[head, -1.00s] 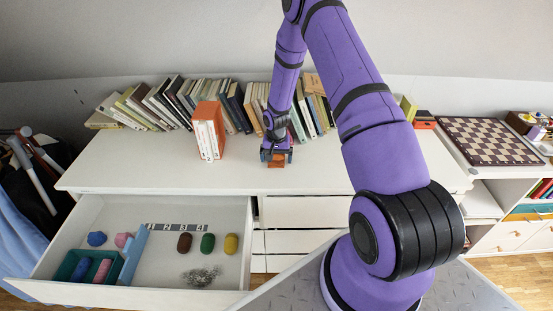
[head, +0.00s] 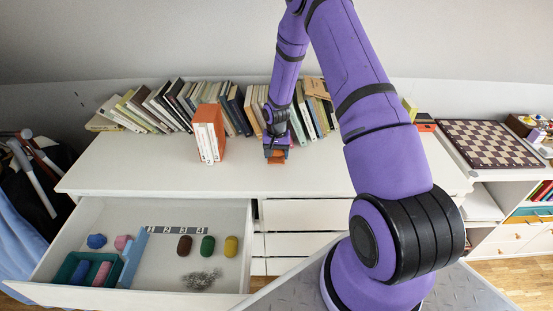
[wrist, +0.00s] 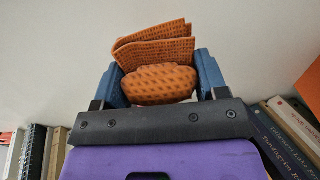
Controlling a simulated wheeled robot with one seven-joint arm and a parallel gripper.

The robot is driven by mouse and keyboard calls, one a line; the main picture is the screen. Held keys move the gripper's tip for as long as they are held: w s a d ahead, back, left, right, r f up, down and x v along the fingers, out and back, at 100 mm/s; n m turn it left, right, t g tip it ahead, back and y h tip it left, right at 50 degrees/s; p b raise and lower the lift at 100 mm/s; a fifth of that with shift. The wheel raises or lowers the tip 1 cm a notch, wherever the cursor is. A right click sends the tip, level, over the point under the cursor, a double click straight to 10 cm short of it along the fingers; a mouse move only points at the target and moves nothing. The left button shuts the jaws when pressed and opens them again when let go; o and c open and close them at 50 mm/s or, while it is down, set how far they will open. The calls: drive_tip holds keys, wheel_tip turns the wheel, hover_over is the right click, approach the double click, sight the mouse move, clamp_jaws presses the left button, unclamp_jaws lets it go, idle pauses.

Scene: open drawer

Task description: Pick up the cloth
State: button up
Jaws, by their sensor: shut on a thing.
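An orange-brown, folded cloth with a woven texture (wrist: 156,52) is between the two blue fingers of my gripper (wrist: 160,80) in the wrist view. The gripper is shut on it, and the cloth bulges out beyond the fingertips. In the head view my gripper (head: 277,152) is over the white dresser top, in front of the row of books. A bit of the cloth (head: 276,160) shows below the fingers there. I cannot tell from the head view how far the cloth is above the surface.
Books (head: 183,102) line the back of the dresser top (head: 130,165); an orange-and-white book block (head: 208,138) stands left of my gripper. The open drawer (head: 245,213) holds a teal tray (head: 62,271), a blue divider (head: 133,259) and several coloured lumps. A chessboard (head: 490,142) lies right.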

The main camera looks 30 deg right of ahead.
drive_tip(key=s, duration=0.5)
drive_tip(key=s+r, duration=0.1)
drive_tip(key=s, duration=1)
drive_tip(key=shift+a+r, duration=0.3)
drive_tip(key=shift+a, duration=0.1)
drive_tip(key=shift+o, duration=0.5)
drive_tip(key=shift+c, duration=0.2)
